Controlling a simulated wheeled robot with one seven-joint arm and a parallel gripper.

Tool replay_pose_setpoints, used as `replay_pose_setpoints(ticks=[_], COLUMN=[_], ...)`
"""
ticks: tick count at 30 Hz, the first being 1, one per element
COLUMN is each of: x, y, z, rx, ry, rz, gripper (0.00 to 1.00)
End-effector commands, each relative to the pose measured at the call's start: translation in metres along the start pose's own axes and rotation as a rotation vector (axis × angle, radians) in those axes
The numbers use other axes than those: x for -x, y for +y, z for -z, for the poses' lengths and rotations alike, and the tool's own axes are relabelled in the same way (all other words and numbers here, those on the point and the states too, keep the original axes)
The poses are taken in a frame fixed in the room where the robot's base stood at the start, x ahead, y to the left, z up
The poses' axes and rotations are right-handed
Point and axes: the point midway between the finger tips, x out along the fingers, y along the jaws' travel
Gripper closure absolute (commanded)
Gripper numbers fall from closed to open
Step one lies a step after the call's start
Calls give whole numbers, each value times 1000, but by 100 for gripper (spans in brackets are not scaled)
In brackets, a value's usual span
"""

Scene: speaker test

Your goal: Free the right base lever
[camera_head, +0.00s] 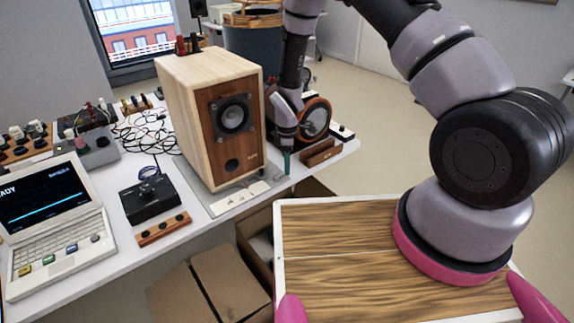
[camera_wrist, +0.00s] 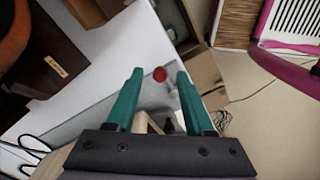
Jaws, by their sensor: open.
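The wooden speaker (camera_head: 210,115) stands upright on a grey base plate (camera_head: 222,206) on the white table. My gripper (camera_head: 286,162) points down beside the plate's right front corner, with green fingers. In the wrist view my gripper (camera_wrist: 160,73) is open. A round red cap (camera_wrist: 160,74) shows between the fingertips, with a small grey part beside it; it looks like the lever's end, but I cannot tell whether the fingers touch it. The lever's lower part and its position are hidden or too small to tell. The plate also shows in the wrist view (camera_wrist: 95,112).
A black control box (camera_head: 150,203), a wooden strip (camera_head: 164,229) and a laptop-like device (camera_head: 55,220) stand to the left. A brown wooden block (camera_head: 320,153) and an orange-rimmed ring (camera_head: 315,118) are close right of my gripper. Cardboard boxes (camera_head: 228,285) lie below the table's front edge.

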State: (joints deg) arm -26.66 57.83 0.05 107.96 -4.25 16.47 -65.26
Motion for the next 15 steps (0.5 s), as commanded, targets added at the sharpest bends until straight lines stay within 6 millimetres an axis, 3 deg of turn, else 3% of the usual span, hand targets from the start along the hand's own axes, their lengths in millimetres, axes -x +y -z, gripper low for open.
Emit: replay_pose_setpoints(ticks=[11,15], x=[-6,-6], y=[0,0], z=[0,0], rx=[0,0], ry=[0,0], rz=[-1,-1], gripper=[47,100])
